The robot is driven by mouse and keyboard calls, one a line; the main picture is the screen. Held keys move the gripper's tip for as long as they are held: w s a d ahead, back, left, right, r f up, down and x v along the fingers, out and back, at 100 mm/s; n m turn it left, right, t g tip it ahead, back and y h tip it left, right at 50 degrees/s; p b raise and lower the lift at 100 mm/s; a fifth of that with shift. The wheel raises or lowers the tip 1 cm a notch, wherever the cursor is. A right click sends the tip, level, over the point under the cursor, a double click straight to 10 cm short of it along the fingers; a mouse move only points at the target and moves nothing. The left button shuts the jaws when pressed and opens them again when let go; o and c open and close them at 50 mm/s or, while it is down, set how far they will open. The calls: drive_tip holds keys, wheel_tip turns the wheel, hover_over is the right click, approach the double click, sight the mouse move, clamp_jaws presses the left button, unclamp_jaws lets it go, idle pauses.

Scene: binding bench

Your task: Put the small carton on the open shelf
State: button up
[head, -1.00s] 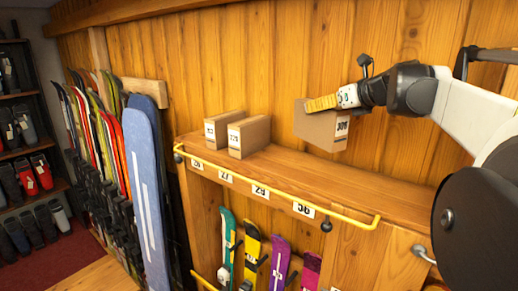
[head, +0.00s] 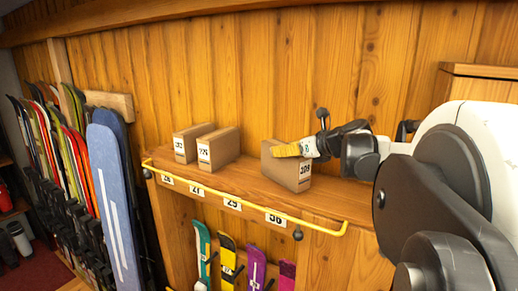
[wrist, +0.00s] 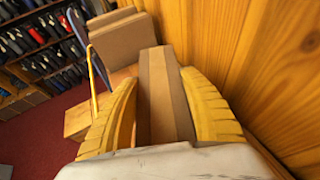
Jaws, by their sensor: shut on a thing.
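The small brown carton (head: 286,168), with a white number label on its end, is upright at the right part of the open shelf (head: 258,188). Its bottom looks to be at the shelf board; I cannot tell if it fully rests there. My gripper (head: 288,150) has its yellow fingers over the carton's upper part. In the wrist view the carton (wrist: 160,95) lies between the two yellow fingers (wrist: 162,105), which are shut on it. The far finger is hidden in the head view.
Two similar cartons (head: 190,143) (head: 218,149) stand on the shelf to the left. A yellow rail (head: 250,205) with number tags runs along the shelf's front edge. Bare shelf lies between those cartons and the held one. Skis and snowboards (head: 112,185) stand at the left.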

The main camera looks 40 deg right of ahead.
drive_tip(key=o, duration=1.4)
drive_tip(key=shift+f, duration=0.1)
drive_tip(key=shift+c, duration=0.2)
